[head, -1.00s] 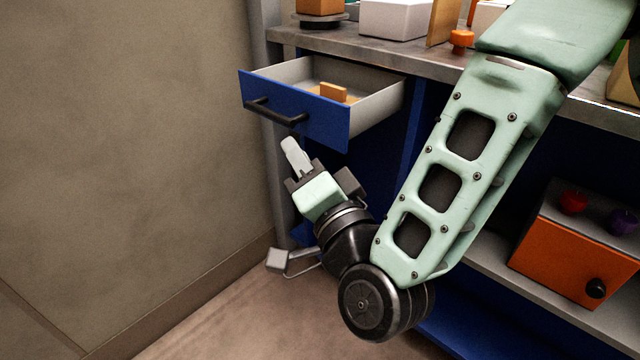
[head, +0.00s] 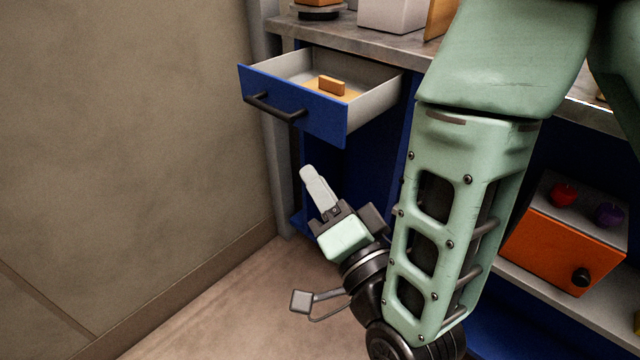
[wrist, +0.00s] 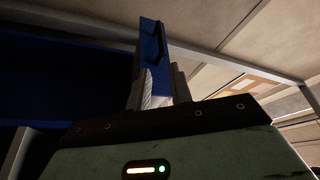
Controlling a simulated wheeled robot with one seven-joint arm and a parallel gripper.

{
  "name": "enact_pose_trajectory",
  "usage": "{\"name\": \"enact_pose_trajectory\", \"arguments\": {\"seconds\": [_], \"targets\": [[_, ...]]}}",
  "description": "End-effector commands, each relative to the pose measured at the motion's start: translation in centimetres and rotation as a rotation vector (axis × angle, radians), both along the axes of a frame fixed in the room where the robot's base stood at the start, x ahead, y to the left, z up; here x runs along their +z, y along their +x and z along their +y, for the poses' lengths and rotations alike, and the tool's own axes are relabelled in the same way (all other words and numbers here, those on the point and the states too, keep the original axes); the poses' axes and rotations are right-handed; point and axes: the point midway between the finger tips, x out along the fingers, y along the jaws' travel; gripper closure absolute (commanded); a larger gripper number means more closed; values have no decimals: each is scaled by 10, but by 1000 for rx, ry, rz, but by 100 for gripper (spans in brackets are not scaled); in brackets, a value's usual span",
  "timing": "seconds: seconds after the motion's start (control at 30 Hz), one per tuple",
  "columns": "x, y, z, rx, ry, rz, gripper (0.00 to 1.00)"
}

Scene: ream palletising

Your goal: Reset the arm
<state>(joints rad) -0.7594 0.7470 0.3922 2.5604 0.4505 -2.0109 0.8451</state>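My gripper (head: 314,183) hangs below and in front of the pulled-out blue drawer (head: 296,112), apart from it, with its fingers pointing up and left. In the head view the fingers overlap, so only one shows clearly. In the wrist view my gripper (wrist: 163,88) has two pale fingers with a gap between them and nothing held. The blue drawer (wrist: 152,50) shows beyond the fingertips, with its black handle (wrist: 160,42). My green arm comes down from the upper right to the wrist.
The drawer stands open with an orange block (head: 332,86) inside. A grey worktop (head: 385,42) holds a white box (head: 393,14). An orange box (head: 562,247) with a red and a purple object on top sits on a lower shelf at right. A beige wall (head: 120,130) closes the left; floor in front is clear.

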Motion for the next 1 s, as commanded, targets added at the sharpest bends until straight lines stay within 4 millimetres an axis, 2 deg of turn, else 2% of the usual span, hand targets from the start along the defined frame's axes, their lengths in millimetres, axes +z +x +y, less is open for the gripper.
{"name": "enact_pose_trajectory", "arguments": {"seconds": [0.47,0.73,0.87,1.0], "targets": [[-2,5,3,7,-41,29,78],[-23,19,12,96,-352,211,78],[-35,15,8,173,-540,298,78],[-45,3,-5,268,-746,379,78]]}}
